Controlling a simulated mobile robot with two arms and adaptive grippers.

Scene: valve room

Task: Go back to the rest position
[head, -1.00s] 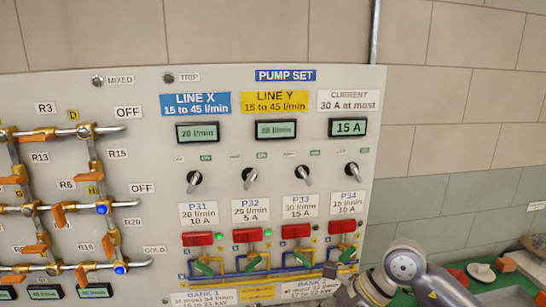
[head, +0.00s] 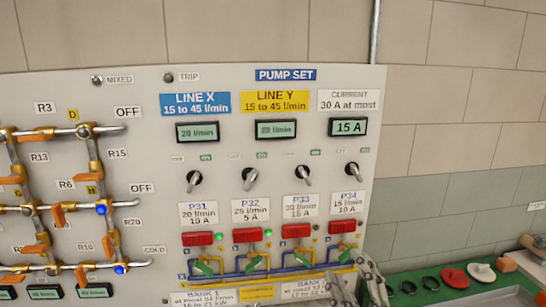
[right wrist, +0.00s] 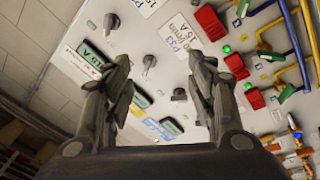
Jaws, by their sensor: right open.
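My right gripper (head: 368,285) is low in the head view, near the lower right corner of the pump panel (head: 145,95), below the P34 switch (head: 342,226). It is open with nothing between its fingers. In the right wrist view, its two fingers (right wrist: 162,85) stand apart with the tilted panel beyond them. I cannot tell how far they are from the panel. My left gripper is in neither view now.
Knobs (head: 249,178) and red switches (head: 197,239) line the panel; green lamps show by P31 and P32. The current display (head: 347,127) reads 15 A. Pipes with orange handles are at left. At right, a table holds a red disc (head: 455,277) and black rings (head: 431,283).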

